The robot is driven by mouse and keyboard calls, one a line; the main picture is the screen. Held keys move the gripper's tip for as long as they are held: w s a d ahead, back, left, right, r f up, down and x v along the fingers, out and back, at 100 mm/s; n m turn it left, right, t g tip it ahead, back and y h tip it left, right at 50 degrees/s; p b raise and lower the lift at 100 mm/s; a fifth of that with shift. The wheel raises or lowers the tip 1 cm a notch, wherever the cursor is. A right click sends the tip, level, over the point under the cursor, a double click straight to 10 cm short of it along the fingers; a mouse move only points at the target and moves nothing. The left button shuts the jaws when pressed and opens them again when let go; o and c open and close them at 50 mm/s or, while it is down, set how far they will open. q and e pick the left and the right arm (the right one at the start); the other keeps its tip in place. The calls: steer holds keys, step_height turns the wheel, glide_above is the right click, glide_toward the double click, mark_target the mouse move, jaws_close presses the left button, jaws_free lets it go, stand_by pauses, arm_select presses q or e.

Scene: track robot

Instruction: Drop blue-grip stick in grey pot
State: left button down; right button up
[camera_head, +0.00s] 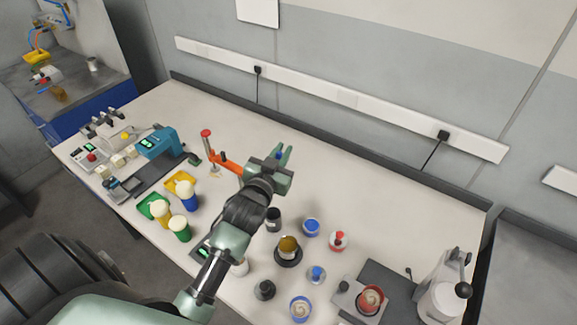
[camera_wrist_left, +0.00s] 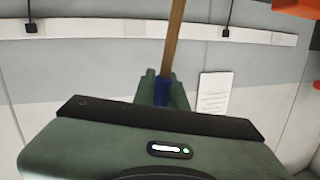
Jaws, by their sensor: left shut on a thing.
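My left gripper (camera_head: 277,168) is shut on the blue-grip stick and holds it above the rear middle of the bench. A bit of the stick's blue grip (camera_head: 278,156) shows at the jaws in the head view. In the left wrist view, the blue grip (camera_wrist_left: 162,91) sits between the fingers and the brown shaft (camera_wrist_left: 173,38) rises, slightly tilted, out of the picture. A small grey pot-like container (camera_head: 93,64) stands on the side bench at upper left; I cannot tell if it is the grey pot. A dark pot (camera_head: 273,218) stands below the gripper. My right gripper is not in view.
An orange holder (camera_head: 226,163) with a red-topped post stands left of the gripper. Several jars and lids, including a blue one (camera_head: 311,227), crowd the bench front. A white press (camera_head: 442,285) stands at right. The white bench top (camera_head: 370,188) is clear at back right.

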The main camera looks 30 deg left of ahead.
arm_select(q)
steer(key=shift+a+f+b, duration=0.35)
steer(key=shift+a+f, duration=0.05)
steer(key=shift+f, duration=0.15)
steer(key=shift+f+b, duration=0.6)
step_height(320, 180, down, 12)
steer(key=b, duration=0.9)
steer(key=shift+s, duration=0.2)
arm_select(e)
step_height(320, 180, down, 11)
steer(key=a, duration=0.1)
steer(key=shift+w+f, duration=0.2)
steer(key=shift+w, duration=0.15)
arm_select(q)
steer(key=shift+d+r, duration=0.1)
steer(key=c, duration=1.4)
jaws_free()
steer(key=shift+o, duration=0.2)
